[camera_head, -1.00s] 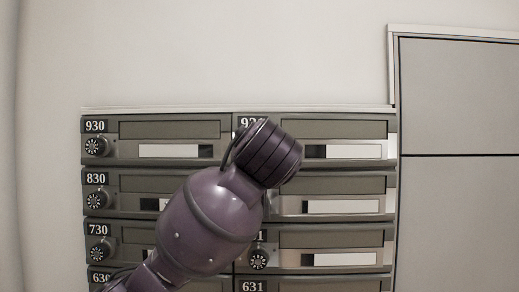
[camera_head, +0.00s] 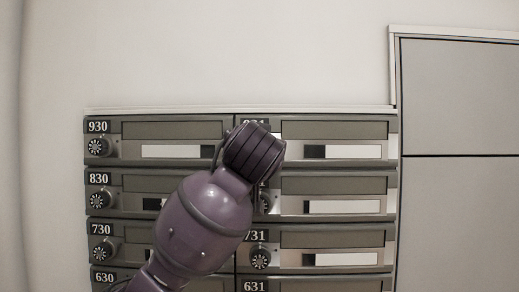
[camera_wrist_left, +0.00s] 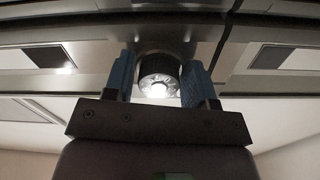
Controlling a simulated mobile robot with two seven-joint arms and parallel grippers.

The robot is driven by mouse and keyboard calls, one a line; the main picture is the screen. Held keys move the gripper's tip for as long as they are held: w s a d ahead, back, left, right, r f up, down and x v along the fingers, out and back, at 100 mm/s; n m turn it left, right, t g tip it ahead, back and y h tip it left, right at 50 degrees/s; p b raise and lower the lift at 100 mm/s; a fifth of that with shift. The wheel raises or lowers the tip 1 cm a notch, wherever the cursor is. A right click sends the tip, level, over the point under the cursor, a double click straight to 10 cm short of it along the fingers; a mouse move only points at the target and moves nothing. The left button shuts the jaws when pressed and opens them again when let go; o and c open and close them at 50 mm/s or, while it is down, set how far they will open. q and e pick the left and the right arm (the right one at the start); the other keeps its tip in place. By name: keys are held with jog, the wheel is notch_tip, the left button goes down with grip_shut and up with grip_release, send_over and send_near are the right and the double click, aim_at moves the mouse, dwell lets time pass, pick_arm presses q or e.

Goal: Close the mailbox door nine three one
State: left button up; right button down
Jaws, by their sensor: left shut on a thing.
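Mailbox door 931 (camera_head: 335,130) is at the top right of the mailbox block in the head view. Its panel looks about flush with its neighbours, though I cannot tell whether a small gap is left. My left wrist covers its left part, including its dial and most of its number. In the left wrist view, my left gripper (camera_wrist_left: 160,62) has its blue fingers on either side of a round dial knob (camera_wrist_left: 158,78) and is shut on it. In the head view the fingers are hidden behind the wrist. My right gripper is in neither view.
Door 930 (camera_head: 172,130) is directly left of it, door 830 (camera_head: 172,183) lower left and door 731 (camera_head: 332,240) below. Their dials stick out. A large plain panel (camera_head: 460,95) stands at the right. The wall above the block is clear.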

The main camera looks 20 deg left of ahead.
pick_arm(q)
jog(key=shift+r, duration=0.15)
jog(key=o, duration=1.3)
jog(key=shift+w+d, duration=0.15)
